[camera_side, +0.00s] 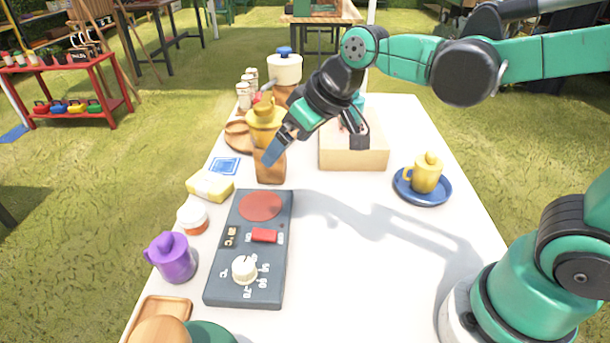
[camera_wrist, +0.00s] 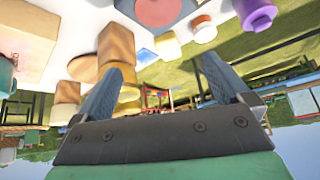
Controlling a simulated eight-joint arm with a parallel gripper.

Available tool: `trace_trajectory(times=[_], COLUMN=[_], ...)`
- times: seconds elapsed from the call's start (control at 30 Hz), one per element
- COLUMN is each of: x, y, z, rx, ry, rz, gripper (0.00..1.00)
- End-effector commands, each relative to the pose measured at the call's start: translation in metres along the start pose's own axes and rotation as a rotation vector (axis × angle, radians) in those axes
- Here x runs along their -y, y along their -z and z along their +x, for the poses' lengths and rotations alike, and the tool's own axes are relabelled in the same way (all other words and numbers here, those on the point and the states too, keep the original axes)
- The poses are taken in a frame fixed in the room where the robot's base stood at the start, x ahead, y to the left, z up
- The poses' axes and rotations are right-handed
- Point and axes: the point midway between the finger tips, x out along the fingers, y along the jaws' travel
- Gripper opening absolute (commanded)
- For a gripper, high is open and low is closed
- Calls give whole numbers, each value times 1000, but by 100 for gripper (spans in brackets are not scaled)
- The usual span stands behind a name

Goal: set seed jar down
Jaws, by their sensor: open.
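A small white-lidded jar with an orange band (camera_side: 193,217), which may be the seed jar, stands upright at the table's left edge. It also shows in the wrist view (camera_wrist: 203,28). My gripper (camera_side: 272,154) is above the far-left part of the table, beside a brown block-shaped thing (camera_side: 270,170). In the wrist view my gripper (camera_wrist: 160,90) has its two blue-grey fingers wide apart, with nothing held between them. The brown thing (camera_wrist: 117,43) stands just beyond the left finger. I cannot tell whether a finger touches it.
A dark hotplate (camera_side: 250,285) lies at the front, near a purple jug (camera_side: 172,258) and a yellow sponge (camera_side: 210,187). A yellow pot (camera_side: 265,118) stands behind the gripper. A wooden box (camera_side: 352,157) and a yellow cup on a blue saucer (camera_side: 423,195) stand right. The table's middle is clear.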

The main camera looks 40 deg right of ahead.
Motion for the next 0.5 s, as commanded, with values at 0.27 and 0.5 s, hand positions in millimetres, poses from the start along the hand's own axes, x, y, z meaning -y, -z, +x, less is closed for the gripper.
trace_trajectory(times=[0.27,0.5], x=[-37,-44], y=[-65,-80], z=[-30,-33], rx=[-41,-51], ry=[-145,-178], rz=[145,176], gripper=[96,96])
